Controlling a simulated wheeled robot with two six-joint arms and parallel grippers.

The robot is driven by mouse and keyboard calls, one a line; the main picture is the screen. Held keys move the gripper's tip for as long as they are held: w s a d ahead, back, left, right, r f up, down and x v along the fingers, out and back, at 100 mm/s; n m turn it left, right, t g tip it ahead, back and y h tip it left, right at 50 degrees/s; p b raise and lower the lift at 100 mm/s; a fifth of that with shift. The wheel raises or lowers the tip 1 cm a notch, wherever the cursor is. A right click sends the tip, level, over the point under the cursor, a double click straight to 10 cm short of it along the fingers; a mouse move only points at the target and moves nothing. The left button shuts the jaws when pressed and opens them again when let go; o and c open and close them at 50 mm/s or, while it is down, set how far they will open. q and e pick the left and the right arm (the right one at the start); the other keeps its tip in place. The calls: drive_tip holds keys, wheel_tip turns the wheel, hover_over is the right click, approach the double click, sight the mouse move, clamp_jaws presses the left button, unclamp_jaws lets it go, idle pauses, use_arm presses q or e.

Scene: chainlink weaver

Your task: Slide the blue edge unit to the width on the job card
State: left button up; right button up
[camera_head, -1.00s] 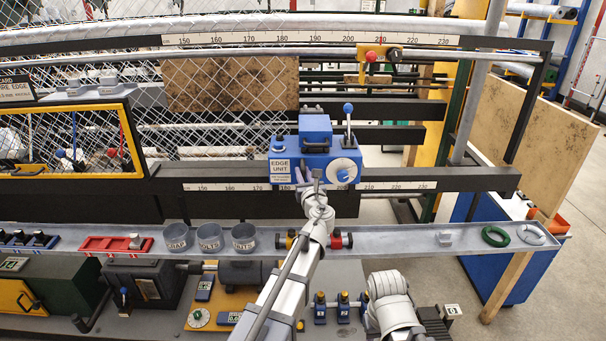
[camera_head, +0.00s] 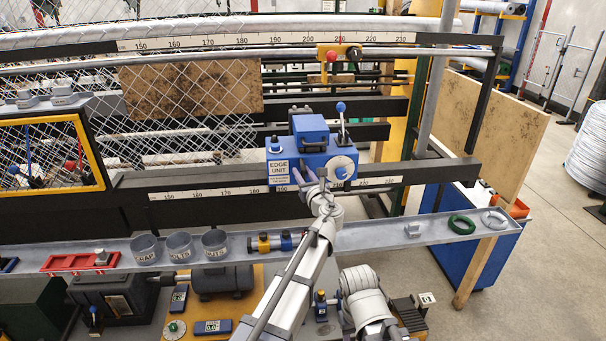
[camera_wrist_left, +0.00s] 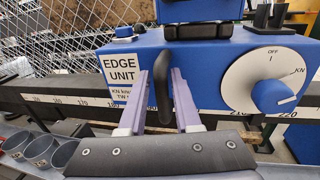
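The blue edge unit (camera_head: 284,176) sits on the dark lower beam, with a white dial, a lever with a blue knob and a label plate. The lower scale (camera_head: 210,193) shows 190 just beside its lower left side. My left gripper also shows in the head view (camera_head: 306,182). My right gripper is not in view. I cannot make out a job card.
The upper scale (camera_head: 270,41) has a red pointer near 210, above a small yellow block (camera_head: 328,52). Below the beam, a grey shelf (camera_head: 385,237) holds cups (camera_head: 180,247), a red tray (camera_head: 78,262) and a green ring (camera_head: 461,224). The beam right of the unit is clear.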

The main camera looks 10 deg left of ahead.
use_arm(q)
drive_tip(key=shift+o, duration=1.1)
drive_tip(key=shift+d, duration=0.1)
drive_tip(key=v, duration=0.7)
drive_tip(key=shift+s+d, duration=0.15)
drive_tip(key=shift+s, duration=0.2)
